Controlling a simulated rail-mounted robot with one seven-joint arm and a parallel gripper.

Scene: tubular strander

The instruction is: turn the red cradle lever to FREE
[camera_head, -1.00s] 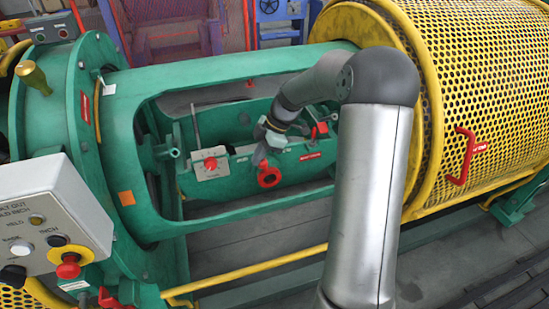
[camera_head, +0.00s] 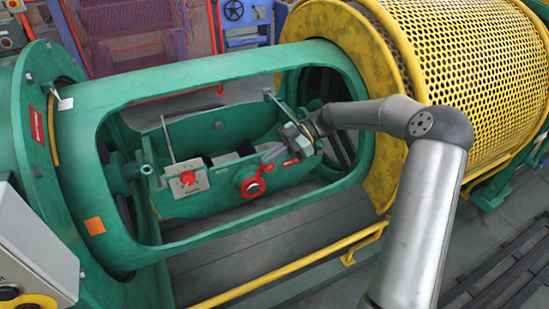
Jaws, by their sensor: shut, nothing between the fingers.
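I cannot read FREE anywhere, nor tell for sure which red part is the cradle lever. My gripper (camera_head: 268,155) is shut and empty, just above and right of the ring. Its fingers point left and down; contact cannot be told. My wrist covers the cradle's right end.
The green frame (camera_head: 200,75) surrounds the cradle opening, with its lower beam in front. A yellow perforated guard (camera_head: 465,80) stands to the right. A yellow rail (camera_head: 290,268) runs across the front. A grey control box (camera_head: 35,250) is at lower left.

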